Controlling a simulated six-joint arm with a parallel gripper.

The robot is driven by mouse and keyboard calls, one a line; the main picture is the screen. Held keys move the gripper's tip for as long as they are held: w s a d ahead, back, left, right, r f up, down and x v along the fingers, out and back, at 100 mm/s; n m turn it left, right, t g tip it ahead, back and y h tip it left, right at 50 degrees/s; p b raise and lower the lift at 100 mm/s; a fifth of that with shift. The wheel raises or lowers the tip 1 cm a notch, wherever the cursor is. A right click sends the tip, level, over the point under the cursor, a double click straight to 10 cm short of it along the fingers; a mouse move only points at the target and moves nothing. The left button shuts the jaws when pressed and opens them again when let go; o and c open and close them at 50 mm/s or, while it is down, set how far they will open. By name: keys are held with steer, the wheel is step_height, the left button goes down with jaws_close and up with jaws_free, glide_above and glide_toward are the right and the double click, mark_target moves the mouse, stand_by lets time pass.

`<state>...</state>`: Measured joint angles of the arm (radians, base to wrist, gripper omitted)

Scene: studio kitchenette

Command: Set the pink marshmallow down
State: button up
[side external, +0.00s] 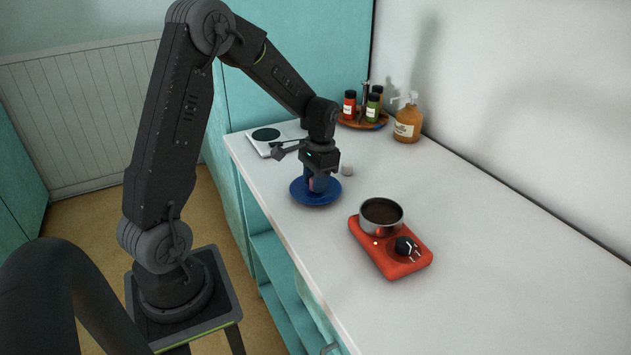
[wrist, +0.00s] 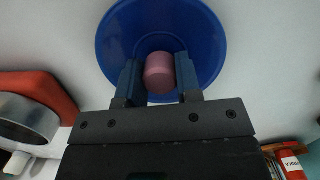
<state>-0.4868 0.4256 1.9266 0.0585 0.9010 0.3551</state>
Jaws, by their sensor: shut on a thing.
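The pink marshmallow (wrist: 159,73) is between the two fingers of my gripper (wrist: 160,78), which is shut on it. The wrist view shows the marshmallow over the blue plate (wrist: 207,30). I cannot tell whether the marshmallow touches the plate.
A pale marshmallow-like piece (side external: 347,170) lies right of the plate. A red burner (side external: 398,262) with a dark-filled pot (side external: 381,217) stands nearer. The right counter is clear.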

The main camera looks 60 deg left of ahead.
steer(key=shift+f, duration=0.35)
steer(key=o, duration=0.8)
steer(key=shift+o, duration=0.2)
step_height(320, 180, up, 12)
steer(key=w, duration=0.1)
steer(key=s+d+r+t+y, duration=0.1)
steer(key=s+d+r+t, duration=0.15)
steer(key=d, duration=0.25)
steer(key=s+d+r+t, duration=0.1)
steer(key=s+d+r, duration=0.25)
steer(key=d, duration=0.25)
steer(key=s+d+m+t, duration=0.1)
steer(key=s+d+t, duration=0.2)
steer(key=s+d, duration=0.5)
steer(key=shift+s+d+f+h, duration=0.15)
steer(key=shift+s+h, duration=0.25)
steer(key=shift+s, duration=0.85)
steer(key=shift+t, duration=0.25)
